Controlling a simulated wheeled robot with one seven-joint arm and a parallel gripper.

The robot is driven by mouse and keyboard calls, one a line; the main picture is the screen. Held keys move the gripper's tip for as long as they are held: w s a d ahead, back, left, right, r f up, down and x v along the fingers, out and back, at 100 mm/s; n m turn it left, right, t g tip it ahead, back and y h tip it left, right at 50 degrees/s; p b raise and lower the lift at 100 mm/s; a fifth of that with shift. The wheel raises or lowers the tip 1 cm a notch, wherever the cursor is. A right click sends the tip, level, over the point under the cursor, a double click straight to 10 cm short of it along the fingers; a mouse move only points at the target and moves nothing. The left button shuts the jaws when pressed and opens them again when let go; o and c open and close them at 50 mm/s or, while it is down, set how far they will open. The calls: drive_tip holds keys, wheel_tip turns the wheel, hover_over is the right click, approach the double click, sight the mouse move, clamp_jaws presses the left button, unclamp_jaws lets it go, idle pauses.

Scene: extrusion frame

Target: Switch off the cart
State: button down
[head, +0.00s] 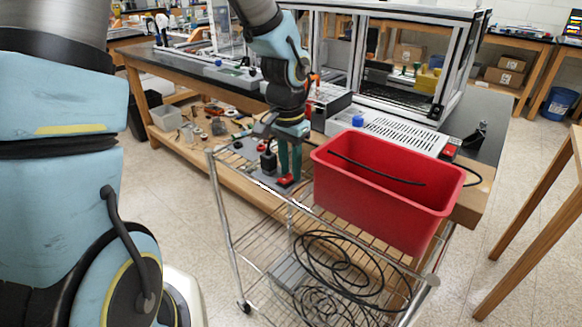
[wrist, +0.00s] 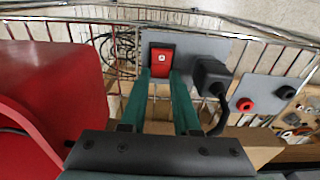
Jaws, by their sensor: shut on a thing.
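The wire cart (head: 221,203) stands in front of the workbench. A grey panel on its top (wrist: 205,48) carries a red switch (wrist: 161,60) with a pale mark on it. The switch also shows in the head view (head: 287,181), right under my fingertips. My gripper (wrist: 161,80) points at the switch, its green fingers close together, one at each side of it, and is shut on it. The gripper also shows in the head view (head: 289,172). Which way the switch is set, I cannot tell.
A red bin (head: 372,212) stands on the cart beside my gripper. A black plug with a cord (wrist: 212,78) sits right of the switch, then a red socket (wrist: 245,104) and a black socket (wrist: 285,92). Coiled black cables (head: 345,268) lie on the lower shelf.

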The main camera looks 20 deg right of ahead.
drive_tip(key=shift+s+a+r+t+h, duration=0.15)
drive_tip(key=shift+t+h, duration=0.2)
drive_tip(key=shift+h, duration=0.25)
drive_tip(key=shift+s+a+t+h, duration=0.15)
drive_tip(key=shift+t+h, duration=0.2)
drive_tip(key=shift+h, duration=0.25)
drive_tip(key=shift+w, duration=0.15)
drive_tip(key=c, duration=0.9)
unclamp_jaws()
drive_tip(key=p+v, duration=0.3)
drive_tip(key=v, duration=0.7)
drive_tip(key=shift+a+r, duration=0.1)
drive_tip(key=shift+r, duration=0.25)
